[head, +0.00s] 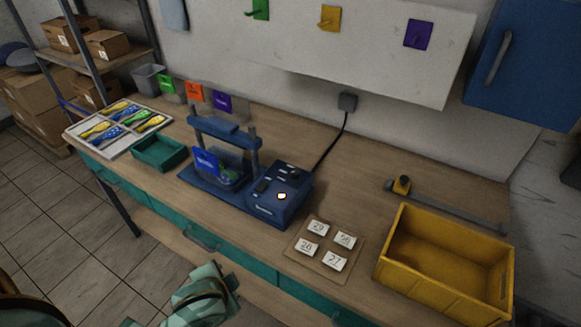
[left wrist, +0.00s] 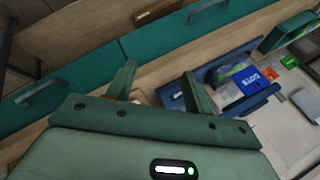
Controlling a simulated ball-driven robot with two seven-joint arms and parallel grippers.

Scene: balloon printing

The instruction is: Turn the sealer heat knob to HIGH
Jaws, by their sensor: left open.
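The blue sealer (head: 225,165) stands on the workbench, with a two-post press at left and a control box (head: 272,205) at right. On the sloped box top is a small pale round spot with a yellow edge (head: 281,196), among dark controls and white labels. I cannot tell which control is the heat knob or its setting. My left gripper (head: 228,285) is in front of the bench's front edge, apart from the sealer. In the left wrist view its fingers (left wrist: 158,82) are spread and empty, with part of the sealer (left wrist: 250,104) beyond them. My right gripper is not in view.
A card with numbered tags (head: 325,246) lies right of the box, then a yellow crate (head: 445,290). A green tray (head: 160,155) and a white tray of balloons (head: 72,134) stand left. A cable (head: 330,145) runs to the wall. Teal drawers with handles (head: 200,240) line the front.

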